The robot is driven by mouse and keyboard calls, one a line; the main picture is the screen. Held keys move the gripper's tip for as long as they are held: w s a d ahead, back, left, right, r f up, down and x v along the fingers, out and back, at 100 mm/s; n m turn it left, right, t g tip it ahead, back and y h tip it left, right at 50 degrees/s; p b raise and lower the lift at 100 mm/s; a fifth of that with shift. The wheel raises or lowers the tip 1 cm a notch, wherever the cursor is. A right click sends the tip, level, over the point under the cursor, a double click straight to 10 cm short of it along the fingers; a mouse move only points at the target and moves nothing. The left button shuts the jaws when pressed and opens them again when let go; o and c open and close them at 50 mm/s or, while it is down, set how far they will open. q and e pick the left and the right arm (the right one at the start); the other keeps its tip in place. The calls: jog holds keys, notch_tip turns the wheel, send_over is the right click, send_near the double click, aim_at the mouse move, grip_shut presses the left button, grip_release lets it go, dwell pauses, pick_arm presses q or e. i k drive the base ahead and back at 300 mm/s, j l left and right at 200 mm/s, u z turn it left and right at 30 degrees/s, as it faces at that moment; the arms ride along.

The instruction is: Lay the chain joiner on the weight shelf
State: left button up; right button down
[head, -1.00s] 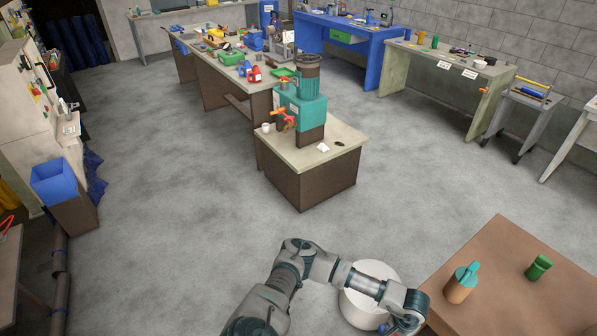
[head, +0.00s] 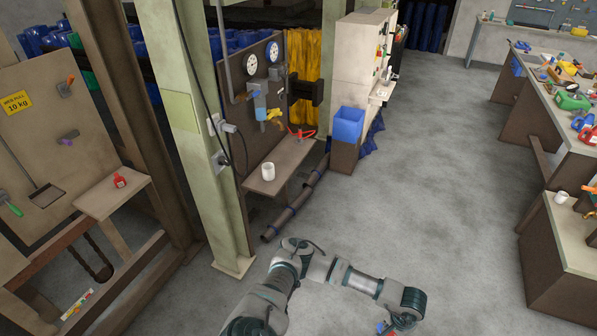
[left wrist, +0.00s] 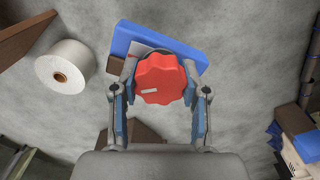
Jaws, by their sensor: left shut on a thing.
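My left gripper (left wrist: 160,72) is shut on a red scalloped piece (left wrist: 157,80) with a pale mark on its face. The piece is between the fingertips in the left wrist view; I cannot tell for sure that it is the chain joiner. In the head view the left gripper (head: 387,327) is at the bottom edge, over the floor, its fingers partly cut off. A small shelf (head: 100,203), likely the weight shelf, juts from the board at the left, well away from the gripper. A small red object (head: 120,180) stands on it. My right gripper is not in view.
A yellow "10 kg" sign (head: 15,103) marks the board. A green post (head: 183,110) stands between that shelf and a second shelf (head: 262,183) with a white mug (head: 268,171). Open floor (head: 440,210) lies right. A white roll (left wrist: 65,67) shows below the wrist.

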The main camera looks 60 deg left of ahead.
aim_at(100, 200)
jog(key=k+j+u, duration=0.1)
jog(key=j+u, duration=0.8)
jog(key=i+j+u, duration=0.1)
jog(key=j+u, duration=0.35)
jog(key=j, duration=0.2)
jog(key=i+j+u, duration=0.15)
jog(key=j+u, duration=0.3)
jog(key=j, duration=0.1)
